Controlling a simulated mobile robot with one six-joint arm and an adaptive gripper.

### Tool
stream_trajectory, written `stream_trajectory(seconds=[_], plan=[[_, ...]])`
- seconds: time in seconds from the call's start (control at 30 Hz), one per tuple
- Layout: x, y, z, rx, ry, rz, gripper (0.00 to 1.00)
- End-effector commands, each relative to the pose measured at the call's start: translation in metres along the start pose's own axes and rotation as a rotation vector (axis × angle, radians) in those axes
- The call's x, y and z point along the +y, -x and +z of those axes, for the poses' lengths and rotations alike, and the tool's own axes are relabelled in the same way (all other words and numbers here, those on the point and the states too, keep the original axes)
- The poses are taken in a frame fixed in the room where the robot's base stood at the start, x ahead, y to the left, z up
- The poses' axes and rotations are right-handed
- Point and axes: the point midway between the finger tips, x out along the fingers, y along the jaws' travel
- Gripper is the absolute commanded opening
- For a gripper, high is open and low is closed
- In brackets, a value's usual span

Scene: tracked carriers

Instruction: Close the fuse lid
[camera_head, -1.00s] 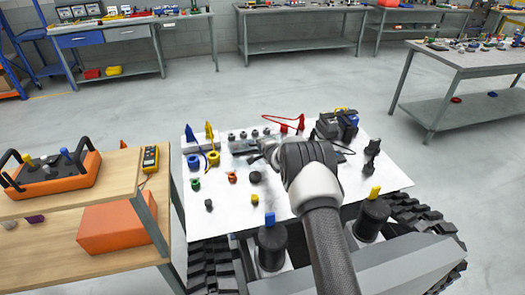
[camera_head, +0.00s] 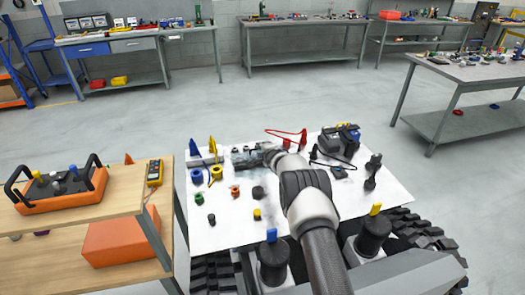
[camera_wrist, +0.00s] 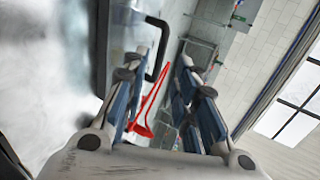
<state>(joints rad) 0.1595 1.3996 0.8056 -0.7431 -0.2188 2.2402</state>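My gripper (camera_head: 264,156) is over the far part of the white worktop, beside a row of small grey fuse-like posts (camera_head: 237,150). In the wrist view my gripper (camera_wrist: 156,78) has its two fingers spread, with nothing held between them. A blurred pale, translucent surface (camera_wrist: 45,75) with a dark edge fills the left of the wrist view, close to the left finger. It may be the fuse lid, but I cannot tell for sure. In the head view my gripper and wrist hide part of the row, and I cannot make out the lid's angle.
A red lead (camera_head: 290,138) lies right of my gripper and shows between the fingers in the wrist view (camera_wrist: 148,108). A dark grey device (camera_head: 335,140) stands at the back right. Blue (camera_head: 194,147) and yellow (camera_head: 212,147) cones stand left.

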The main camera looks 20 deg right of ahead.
Motion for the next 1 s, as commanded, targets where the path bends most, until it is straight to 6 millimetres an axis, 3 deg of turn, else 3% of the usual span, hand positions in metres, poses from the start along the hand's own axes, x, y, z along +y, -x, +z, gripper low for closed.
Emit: stream_trajectory(seconds=[0.47,1.0], plan=[[0.0,0.009,0.001,-0.004,-0.001,0.004,0.28],[-0.001,0.086,0.0,0.001,-0.001,0.001,0.28]])
